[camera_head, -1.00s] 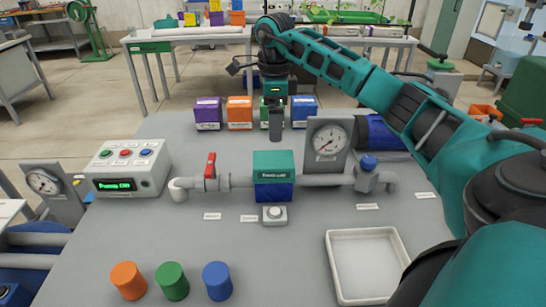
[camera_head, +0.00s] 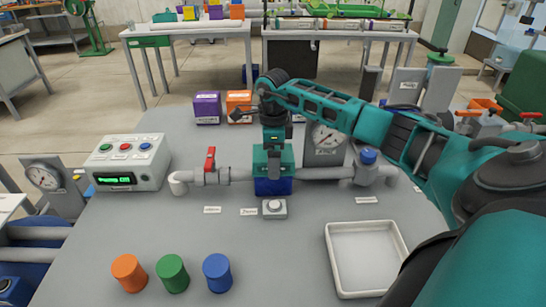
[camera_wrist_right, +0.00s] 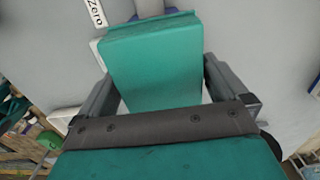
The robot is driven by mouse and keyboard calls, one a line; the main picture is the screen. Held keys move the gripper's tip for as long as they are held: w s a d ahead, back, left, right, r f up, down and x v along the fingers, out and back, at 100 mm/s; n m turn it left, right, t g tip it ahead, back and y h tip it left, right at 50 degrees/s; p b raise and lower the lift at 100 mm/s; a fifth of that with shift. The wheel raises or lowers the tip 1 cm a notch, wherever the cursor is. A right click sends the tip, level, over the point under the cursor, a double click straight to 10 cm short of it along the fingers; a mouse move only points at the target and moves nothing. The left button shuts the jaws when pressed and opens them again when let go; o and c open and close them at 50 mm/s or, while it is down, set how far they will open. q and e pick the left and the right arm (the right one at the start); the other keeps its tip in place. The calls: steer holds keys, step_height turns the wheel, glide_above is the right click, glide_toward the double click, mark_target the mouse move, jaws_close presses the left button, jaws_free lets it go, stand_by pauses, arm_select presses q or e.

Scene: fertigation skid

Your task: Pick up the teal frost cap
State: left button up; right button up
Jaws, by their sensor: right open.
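The teal frost cap (camera_head: 287,161) sits on a blue block (camera_head: 272,187) in the pipe line at the middle of the bench. In the right wrist view the cap (camera_wrist_right: 153,65) is a flat-topped teal block between my two fingers. My right gripper (camera_head: 273,158) points down over the cap, its arm coming in from the right. In the right wrist view the gripper (camera_wrist_right: 158,80) is open, one finger on each side of the cap. Whether either finger touches it I cannot tell. My left gripper is out of view.
A red-handled valve (camera_head: 211,163) stands left of the cap, a gauge (camera_head: 325,140) behind right, a blue-knobbed valve (camera_head: 368,160) right. A white button box (camera_head: 275,208) is in front. An empty white tray (camera_head: 366,258) lies front right.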

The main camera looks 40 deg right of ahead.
steer(key=c, duration=0.8)
steer(key=shift+r, duration=0.1)
